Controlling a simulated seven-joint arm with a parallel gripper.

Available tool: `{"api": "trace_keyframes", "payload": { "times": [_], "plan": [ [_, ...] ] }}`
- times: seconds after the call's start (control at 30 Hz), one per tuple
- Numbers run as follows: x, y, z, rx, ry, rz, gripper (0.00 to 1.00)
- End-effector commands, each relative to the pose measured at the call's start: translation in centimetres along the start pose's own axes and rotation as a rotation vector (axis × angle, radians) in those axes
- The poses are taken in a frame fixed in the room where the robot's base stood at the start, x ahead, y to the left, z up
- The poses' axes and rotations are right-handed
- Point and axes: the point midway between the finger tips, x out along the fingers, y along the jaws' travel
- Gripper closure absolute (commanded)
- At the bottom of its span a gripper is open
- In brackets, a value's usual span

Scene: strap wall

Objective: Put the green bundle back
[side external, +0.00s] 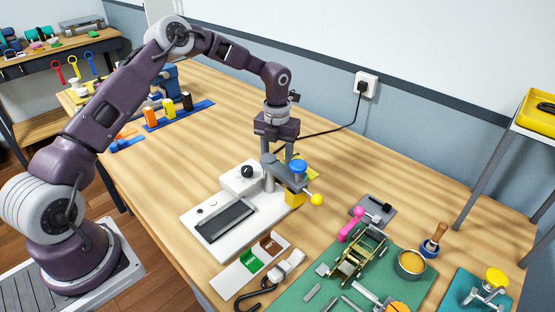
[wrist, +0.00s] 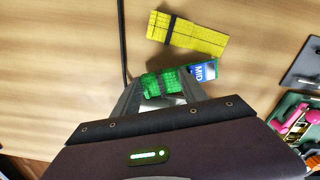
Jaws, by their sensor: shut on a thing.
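My gripper (side external: 278,152) points down over the wooden table, behind the white machine with the grey clamp. In the wrist view, my gripper (wrist: 161,88) is shut on the green bundle (wrist: 166,80), a strapped roll with a dark band. A blue label reading MID (wrist: 203,71) sticks out at its right end. A yellow bundle (wrist: 187,34) with a black strap lies on the table just beyond it, apart from it. The yellow bundle shows partly in the side view (side external: 313,169). The green bundle is hidden there, and I cannot tell whether it touches the table.
The white machine (side external: 205,228) stands close in front of my gripper. A black cord (side external: 335,128) runs from the wall outlet (side external: 367,85) to near my gripper. A green mat (side external: 300,285) with tools lies front right. Coloured holders (side external: 165,108) stand at the left. The table's back right is fairly clear.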

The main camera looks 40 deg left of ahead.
Motion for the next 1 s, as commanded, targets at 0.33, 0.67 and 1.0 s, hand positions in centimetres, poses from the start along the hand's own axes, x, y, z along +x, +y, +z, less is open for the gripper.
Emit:
{"api": "trace_keyframes", "payload": {
  "times": [0.33, 0.67, 1.0],
  "plan": [
    [0.62, -0.03, 0.01, -0.001, -0.001, -0.001, 0.90],
    [1.16, -0.02, 0.02, -0.001, -0.001, 0.000, 0.28],
    [0.32, -0.01, 0.06, -0.001, -0.003, -0.001, 0.28]
  ]
}}
